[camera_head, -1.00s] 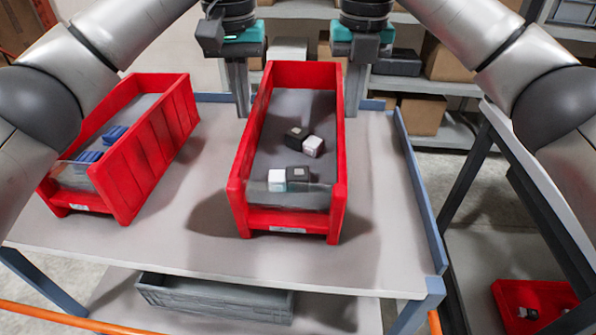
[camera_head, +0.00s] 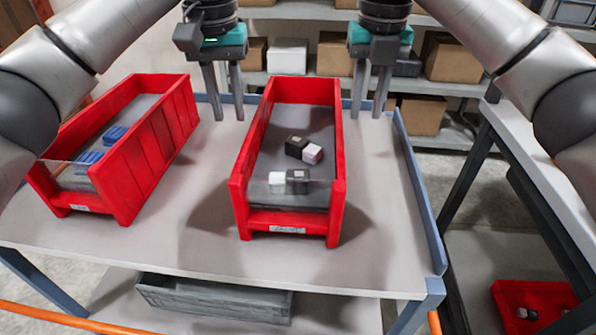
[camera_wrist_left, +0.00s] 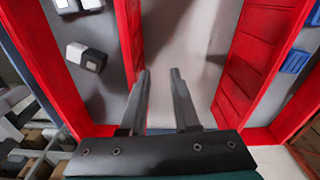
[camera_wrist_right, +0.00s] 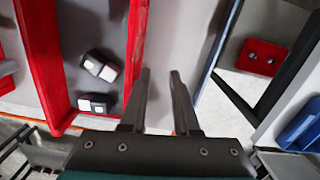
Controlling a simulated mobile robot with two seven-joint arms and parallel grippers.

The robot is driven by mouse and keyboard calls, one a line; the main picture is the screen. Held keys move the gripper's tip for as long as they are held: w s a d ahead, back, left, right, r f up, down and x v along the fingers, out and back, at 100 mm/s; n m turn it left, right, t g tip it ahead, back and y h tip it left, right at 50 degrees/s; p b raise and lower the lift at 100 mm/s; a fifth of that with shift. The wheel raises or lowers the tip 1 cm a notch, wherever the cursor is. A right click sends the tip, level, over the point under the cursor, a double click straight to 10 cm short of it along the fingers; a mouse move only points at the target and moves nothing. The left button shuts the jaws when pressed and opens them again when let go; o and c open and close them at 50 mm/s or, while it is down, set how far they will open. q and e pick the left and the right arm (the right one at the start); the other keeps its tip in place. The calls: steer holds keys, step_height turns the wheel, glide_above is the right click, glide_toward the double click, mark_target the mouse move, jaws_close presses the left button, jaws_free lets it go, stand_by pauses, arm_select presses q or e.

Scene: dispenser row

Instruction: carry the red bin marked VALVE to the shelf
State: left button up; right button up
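Two red bins stand on a table. The middle red bin (camera_head: 338,185) holds black-and-white blocks (camera_head: 297,147); the left red bin (camera_head: 150,155) holds blue pieces. Each has a small front label, too small to read, so I cannot tell which says VALVE. My left gripper (camera_head: 228,118) is open and empty in the gap between the bins, beside the middle bin's far left side. My right gripper (camera_head: 367,115) is open and empty beside that bin's far right side. Both wrist views show the fingers apart with bare table between them, the left (camera_wrist_left: 160,75) and the right (camera_wrist_right: 160,75).
The table (camera_head: 390,225) has a raised blue edge (camera_head: 420,200) on the right. A shelf unit with cardboard boxes (camera_head: 450,58) stands behind. A dark-framed rack is at the right, with another red bin (camera_head: 535,300) low down. A grey crate (camera_head: 215,299) sits below the table.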

arm_select(q)
steer(key=shift+r, duration=0.1)
step_height(320, 180, up, 12)
steer(key=shift+s, duration=0.35)
arm_select(e)
step_height(320, 180, up, 12)
steer(key=shift+s, duration=0.4)
stand_by(0.5)
stand_by(0.3)
